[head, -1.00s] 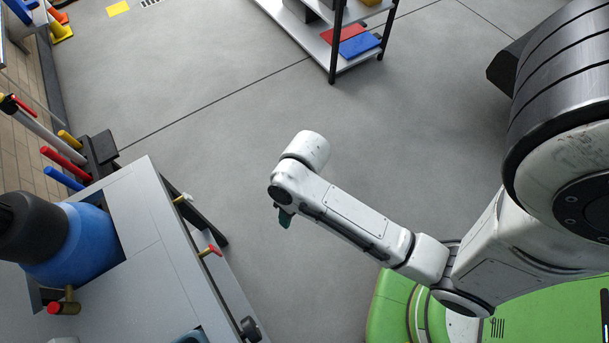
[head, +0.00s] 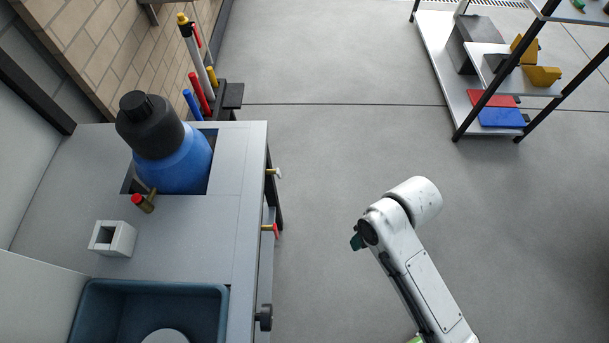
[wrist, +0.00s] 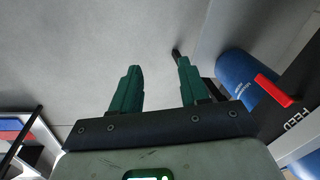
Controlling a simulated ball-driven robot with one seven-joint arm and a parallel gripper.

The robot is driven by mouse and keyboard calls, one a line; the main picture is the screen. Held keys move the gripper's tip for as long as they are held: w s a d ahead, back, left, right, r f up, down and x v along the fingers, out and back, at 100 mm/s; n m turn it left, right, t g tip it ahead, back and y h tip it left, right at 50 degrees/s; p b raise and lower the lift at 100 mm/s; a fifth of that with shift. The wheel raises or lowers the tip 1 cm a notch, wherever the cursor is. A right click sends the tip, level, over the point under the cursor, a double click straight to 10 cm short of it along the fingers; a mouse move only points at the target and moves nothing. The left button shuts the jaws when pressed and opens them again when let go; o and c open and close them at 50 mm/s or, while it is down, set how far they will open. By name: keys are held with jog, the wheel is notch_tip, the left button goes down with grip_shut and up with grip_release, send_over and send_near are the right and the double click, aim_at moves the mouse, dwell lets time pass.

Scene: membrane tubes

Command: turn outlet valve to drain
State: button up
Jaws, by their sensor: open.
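On the front edge of the grey bench (head: 215,235), in the head view, there is a pale-handled valve (head: 274,172), a red-handled valve (head: 271,230) and a black knob (head: 264,317). I cannot tell from labels which is the outlet valve. The wrist view shows a red lever (wrist: 273,91) at right, beside a panel lettered "FEED". My gripper (wrist: 159,66) has its two green fingers apart with nothing between them.
A blue vessel with a black cap (head: 180,160) sits in the bench cut-out, beside a brass fitting with a red end (head: 143,201). A square white holder (head: 113,238) and a blue basin (head: 88,310) are nearer. A shelf rack (head: 440,60) stands far right.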

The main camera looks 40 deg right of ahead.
jog(key=w+a+f+m+y+b, duration=0.2)
jog(key=w+a+f+m+y, duration=0.15)
jog(key=w+f, duration=0.25)
jog(key=m+t+y+b, duration=0.3)
jog(key=m+t+y, duration=0.65)
jog(key=m, duration=0.55)
send_near(278, 174)
notch_tip(278, 174, down, 4)
jog(key=w+d, duration=0.1)
jog(key=w, duration=0.1)
jog(key=shift+n, duration=0.25)
jog(key=x, duration=1)
jog(key=shift+r, duration=0.15)
jog(key=shift+c, duration=0.3)
grip_shut()
